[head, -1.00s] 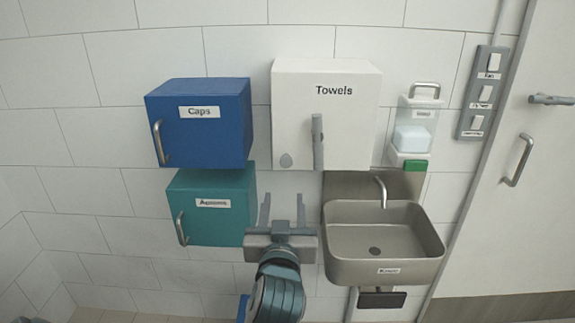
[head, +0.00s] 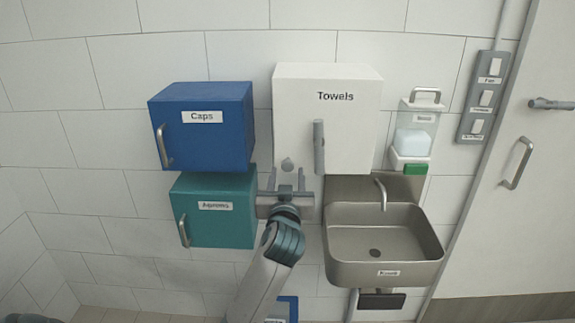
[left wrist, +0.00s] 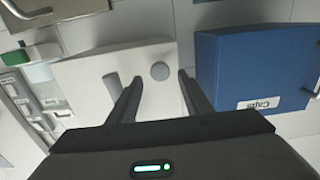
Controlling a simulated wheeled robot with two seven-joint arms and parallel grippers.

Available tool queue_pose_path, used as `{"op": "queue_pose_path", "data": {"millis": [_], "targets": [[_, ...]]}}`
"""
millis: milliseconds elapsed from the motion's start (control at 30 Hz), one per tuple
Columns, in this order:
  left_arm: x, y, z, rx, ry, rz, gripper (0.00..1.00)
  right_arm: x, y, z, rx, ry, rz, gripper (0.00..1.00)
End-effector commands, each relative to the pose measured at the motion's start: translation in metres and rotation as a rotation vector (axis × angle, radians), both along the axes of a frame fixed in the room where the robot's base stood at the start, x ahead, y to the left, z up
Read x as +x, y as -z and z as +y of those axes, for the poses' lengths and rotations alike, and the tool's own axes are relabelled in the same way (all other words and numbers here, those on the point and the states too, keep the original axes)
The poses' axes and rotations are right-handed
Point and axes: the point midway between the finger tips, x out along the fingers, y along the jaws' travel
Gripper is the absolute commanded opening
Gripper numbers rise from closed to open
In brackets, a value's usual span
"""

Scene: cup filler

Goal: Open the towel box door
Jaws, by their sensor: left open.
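The white towel box (head: 350,80), labelled "Towels", hangs on the wall with its door shut. A long grey upright handle (head: 319,147) stands out from its front. A small round grey knob (head: 287,164) sits low on the left of the front. My left gripper (head: 286,174) is open and empty just below the knob, left of the handle. In the left wrist view, the knob (left wrist: 160,71) shows between and beyond the open fingertips (left wrist: 160,80), and the handle (left wrist: 112,84) shows left of them. Contact with the knob cannot be told. My right gripper is out of view.
A blue Caps box (head: 205,140) and a teal Aprons box (head: 222,225) are close on the left. A sink (head: 340,255) with a tap (head: 381,192) is at lower right. A soap dispenser (head: 415,140) and switch panel (head: 484,98) are farther right, by a door (head: 540,200).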

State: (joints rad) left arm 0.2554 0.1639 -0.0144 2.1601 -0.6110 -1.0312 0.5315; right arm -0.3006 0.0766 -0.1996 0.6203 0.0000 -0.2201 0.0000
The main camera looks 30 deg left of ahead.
Motion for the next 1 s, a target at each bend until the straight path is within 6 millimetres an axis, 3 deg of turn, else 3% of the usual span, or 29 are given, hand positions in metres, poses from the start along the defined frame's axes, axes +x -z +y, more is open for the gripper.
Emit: {"op": "queue_pose_path", "data": {"millis": [300, 667, 700, 867, 900, 1000], "targets": [[0.029, -0.001, 0.018, 0.001, -0.001, -0.001, 0.45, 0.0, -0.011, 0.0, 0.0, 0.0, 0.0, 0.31], [0.032, 0.0, 0.02, 0.0, -0.001, -0.001, 0.45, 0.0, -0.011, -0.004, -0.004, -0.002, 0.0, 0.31], [0.032, 0.0, 0.02, 0.0, -0.001, -0.001, 0.43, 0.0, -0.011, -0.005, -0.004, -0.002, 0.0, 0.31], [0.032, 0.0, 0.02, 0.0, -0.001, -0.001, 0.04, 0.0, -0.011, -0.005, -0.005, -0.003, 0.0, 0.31], [0.032, 0.0, 0.02, 0.0, -0.001, -0.001, 0.0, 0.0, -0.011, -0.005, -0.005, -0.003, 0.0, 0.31], [0.032, 0.0, 0.02, -0.001, -0.001, -0.001, 0.0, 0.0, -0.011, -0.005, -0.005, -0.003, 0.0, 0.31]]}}
